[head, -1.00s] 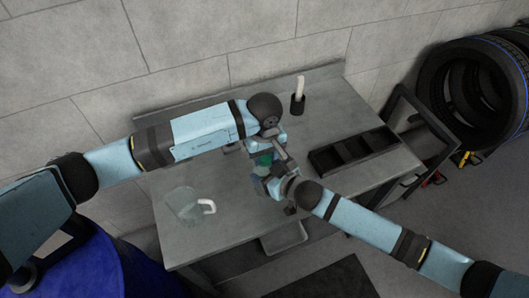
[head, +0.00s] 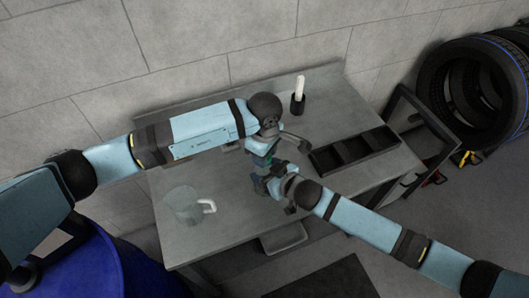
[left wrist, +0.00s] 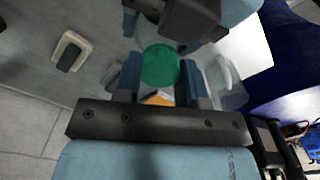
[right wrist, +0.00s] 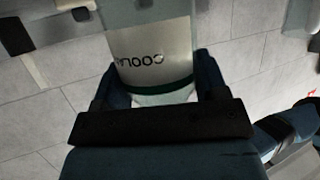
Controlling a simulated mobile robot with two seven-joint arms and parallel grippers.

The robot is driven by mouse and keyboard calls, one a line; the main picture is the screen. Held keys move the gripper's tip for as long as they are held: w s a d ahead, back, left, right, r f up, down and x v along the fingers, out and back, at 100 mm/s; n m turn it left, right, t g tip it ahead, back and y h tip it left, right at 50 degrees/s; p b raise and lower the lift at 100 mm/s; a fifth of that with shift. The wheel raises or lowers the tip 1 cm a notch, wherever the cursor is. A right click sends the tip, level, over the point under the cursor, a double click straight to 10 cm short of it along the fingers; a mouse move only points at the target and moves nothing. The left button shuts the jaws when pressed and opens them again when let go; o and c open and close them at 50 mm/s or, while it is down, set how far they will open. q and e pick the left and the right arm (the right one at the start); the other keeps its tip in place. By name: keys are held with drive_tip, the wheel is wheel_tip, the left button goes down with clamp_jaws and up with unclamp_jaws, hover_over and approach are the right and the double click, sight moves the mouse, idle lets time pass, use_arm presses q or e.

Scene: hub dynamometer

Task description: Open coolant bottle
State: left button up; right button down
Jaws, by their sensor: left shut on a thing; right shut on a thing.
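The coolant bottle (right wrist: 150,50), clear with a pale label and a green band, is between the right gripper's fingers in the right wrist view. My right gripper (right wrist: 152,88) is shut on its body. The green cap (left wrist: 160,66) shows from above in the left wrist view, between the fingers of my left gripper (left wrist: 160,84), which is shut on it. In the head view the left gripper (head: 262,148) is above the right gripper (head: 274,184) at the middle of the bench, and they hide most of the bottle. Whether the cap is loose cannot be told.
A clear jug (head: 182,205) with a white handle stands at the bench's left front. A black divided tray (head: 350,152) lies at the right, and a black holder with a white stick (head: 298,95) stands at the back. The grey bench (head: 225,235) is bare at its front.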

use_arm(q)
drive_tip(key=o, duration=1)
wheel_tip(320, 180, up, 4)
drive_tip(key=shift+r, duration=0.15)
drive_tip(key=shift+c, duration=0.2)
drive_tip(key=shift+r+m, duration=0.7)
drive_tip(key=shift+m, duration=0.4)
wheel_tip(320, 180, up, 2)
drive_tip(key=m, duration=0.4)
drive_tip(key=shift+f+m, duration=0.15)
drive_tip(key=shift+m, duration=0.15)
wheel_tip(320, 180, down, 7)
drive_tip(key=shift+f, duration=0.2)
drive_tip(key=shift+c, duration=0.3)
